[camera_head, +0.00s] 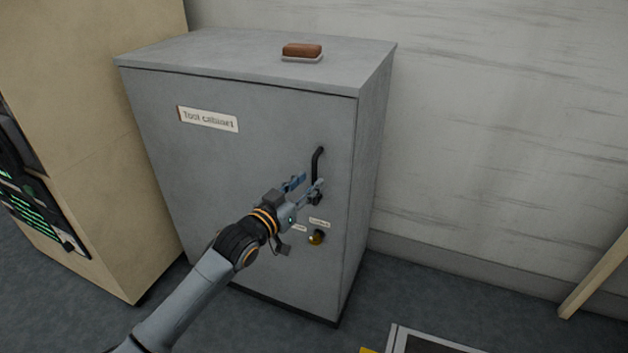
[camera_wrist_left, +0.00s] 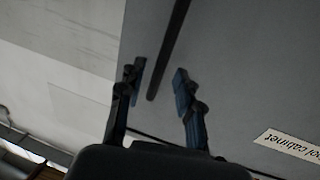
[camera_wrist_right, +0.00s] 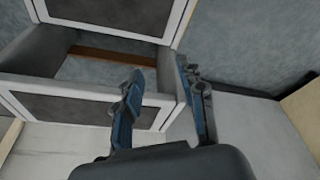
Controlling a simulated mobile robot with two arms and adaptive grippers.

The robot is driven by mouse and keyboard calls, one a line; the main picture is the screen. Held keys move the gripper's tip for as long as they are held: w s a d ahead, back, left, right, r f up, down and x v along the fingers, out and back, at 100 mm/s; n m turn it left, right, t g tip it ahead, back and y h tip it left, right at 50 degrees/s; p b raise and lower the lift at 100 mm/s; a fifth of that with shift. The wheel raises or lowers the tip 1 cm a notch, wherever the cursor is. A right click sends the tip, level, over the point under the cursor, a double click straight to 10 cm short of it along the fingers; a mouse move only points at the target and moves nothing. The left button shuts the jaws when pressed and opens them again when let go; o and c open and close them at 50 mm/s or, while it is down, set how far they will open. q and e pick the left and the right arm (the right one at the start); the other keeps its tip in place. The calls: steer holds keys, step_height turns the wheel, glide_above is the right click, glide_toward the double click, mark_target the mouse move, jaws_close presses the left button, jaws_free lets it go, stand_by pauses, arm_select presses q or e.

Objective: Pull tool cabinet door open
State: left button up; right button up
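The grey tool cabinet (camera_head: 240,150) stands upright with its door shut, and a label plate (camera_head: 208,119) is at its upper left. A dark vertical bar handle (camera_head: 317,165) is on the right side of the door. My left gripper (camera_head: 305,187) is open at the handle's lower part. In the left wrist view the handle (camera_wrist_left: 170,50) runs between the two parted fingers (camera_wrist_left: 158,82), with no clear contact. My right gripper (camera_wrist_right: 158,75) shows only in its wrist view, open and empty, away from the cabinet.
A brass knob (camera_head: 316,237) with small labels is below the handle. A brown block (camera_head: 302,49) lies on a pale dish on the cabinet top. A tan cabinet (camera_head: 85,130) stands close on the left. A white-framed unit (camera_wrist_right: 80,112) is before my right gripper. Floor right of the cabinet is partly clear.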

mark_target(313, 179)
arm_select(q)
steer(key=shift+x, duration=1.7)
arm_select(e)
step_height(313, 179, up, 2)
steer(key=shift+r, duration=0.1)
arm_select(q)
jaws_close()
